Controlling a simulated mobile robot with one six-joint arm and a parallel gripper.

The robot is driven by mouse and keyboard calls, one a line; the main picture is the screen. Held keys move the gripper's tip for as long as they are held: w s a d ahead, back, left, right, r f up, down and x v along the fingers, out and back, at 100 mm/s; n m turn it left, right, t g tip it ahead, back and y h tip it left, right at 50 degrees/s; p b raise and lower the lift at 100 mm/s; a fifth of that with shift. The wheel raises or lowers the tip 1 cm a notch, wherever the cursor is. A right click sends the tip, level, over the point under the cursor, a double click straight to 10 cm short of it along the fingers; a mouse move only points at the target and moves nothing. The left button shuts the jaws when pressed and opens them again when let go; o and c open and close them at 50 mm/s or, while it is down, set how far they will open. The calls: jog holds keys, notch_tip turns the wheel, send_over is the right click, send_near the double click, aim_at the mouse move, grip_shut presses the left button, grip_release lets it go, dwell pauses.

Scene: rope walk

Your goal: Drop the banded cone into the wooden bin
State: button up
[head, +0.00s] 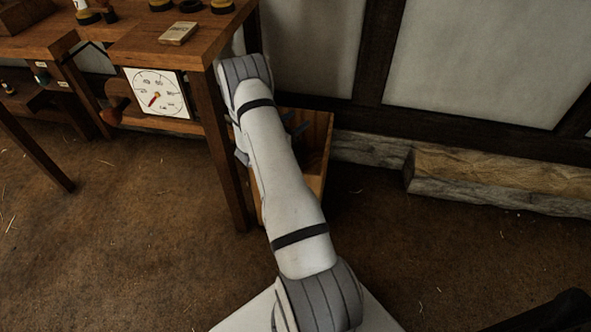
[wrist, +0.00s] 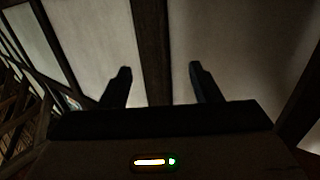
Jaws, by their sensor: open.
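The wooden bin (head: 322,150) stands on the floor to the right of the workbench, against the wall. My arm covers its left part, and its inside is mostly hidden. I cannot make out the banded cone in either view.
The workbench (head: 130,50) at the left carries a small wooden block (head: 178,33) and several dark-and-tan round pieces. A dial (head: 157,93) hangs at its front. Stone and timber blocks (head: 500,182) line the wall's foot at the right. The floor in front is clear.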

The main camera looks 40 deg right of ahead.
notch_tip(320, 180, up, 6)
jog(key=shift+p, duration=0.65)
